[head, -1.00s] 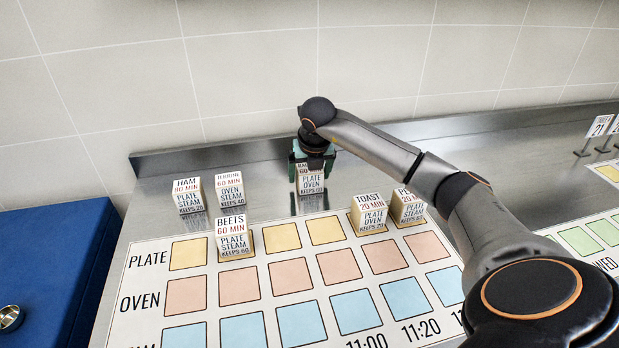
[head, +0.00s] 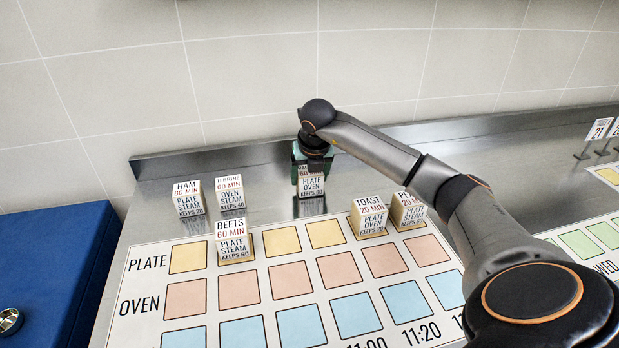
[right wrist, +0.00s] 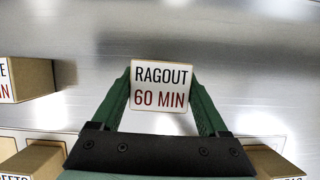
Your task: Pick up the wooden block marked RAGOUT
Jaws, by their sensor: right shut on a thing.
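The RAGOUT block (right wrist: 160,86) is a wooden block with a white top face reading RAGOUT 60 MIN. In the right wrist view it sits between the two green fingers of my right gripper (right wrist: 160,98), which is shut on it. In the head view the block (head: 311,186) shows its white front, reading PLATE OVEN, below my right gripper (head: 312,168) at the back of the steel counter. Its top is mostly hidden by the gripper. I cannot tell whether its base touches the counter. My left gripper is not in view.
HAM (head: 188,199) and TERRINE (head: 230,192) blocks stand to the left on the steel. BEETS (head: 233,240), TOAST (head: 369,217) and another block (head: 409,210) stand on the printed board's (head: 144,240) PLATE row. The tiled wall (head: 250,70) is close behind.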

